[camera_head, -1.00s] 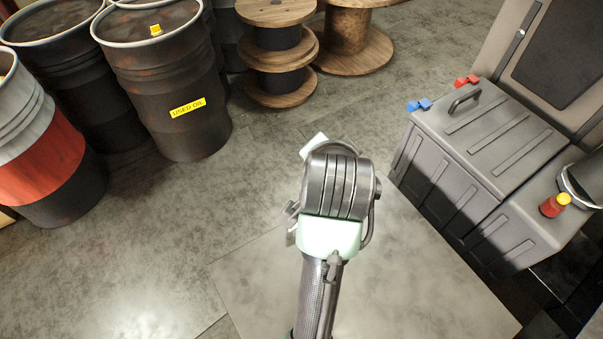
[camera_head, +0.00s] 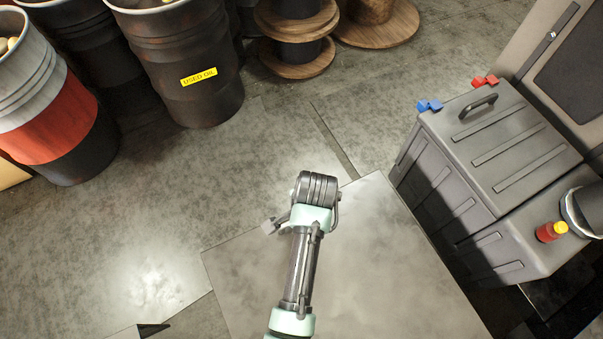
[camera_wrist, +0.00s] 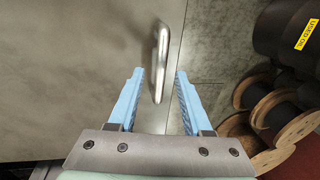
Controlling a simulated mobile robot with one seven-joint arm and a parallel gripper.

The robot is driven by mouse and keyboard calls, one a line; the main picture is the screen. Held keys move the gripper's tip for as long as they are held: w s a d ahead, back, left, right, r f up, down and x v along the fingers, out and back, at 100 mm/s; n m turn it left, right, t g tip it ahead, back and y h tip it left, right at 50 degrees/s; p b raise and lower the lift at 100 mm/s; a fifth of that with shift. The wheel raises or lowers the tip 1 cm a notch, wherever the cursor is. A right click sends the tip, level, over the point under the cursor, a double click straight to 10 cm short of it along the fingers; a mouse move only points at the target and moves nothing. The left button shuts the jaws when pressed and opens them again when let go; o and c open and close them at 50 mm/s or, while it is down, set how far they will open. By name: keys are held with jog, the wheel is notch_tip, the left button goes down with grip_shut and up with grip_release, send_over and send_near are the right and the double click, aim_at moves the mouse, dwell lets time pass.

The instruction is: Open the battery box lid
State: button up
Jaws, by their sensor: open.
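A flat grey metal panel (camera_head: 385,235), which looks like the battery box lid, lies below my arm in the head view. It also fills the left of the wrist view (camera_wrist: 65,75). A bar handle (camera_wrist: 162,45) stands at the panel's edge in the wrist view; in the head view my arm hides it. My gripper (camera_wrist: 160,72) is open, its two blue fingers on either side of the handle's line. The handle shows between the fingertips with gaps on both sides. I cannot tell how far below the tips it lies.
A grey ribbed box (camera_head: 490,150) with its own handle and red and blue clips stands at the right. Drums (camera_head: 180,65) and wooden spools (camera_head: 300,50) stand at the back. The floor between is clear.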

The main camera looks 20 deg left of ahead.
jog(key=shift+w+a+f, duration=0.15)
jog(key=shift+w+f, duration=0.05)
jog(key=shift+f, duration=0.75)
grip_shut()
dwell(0.8)
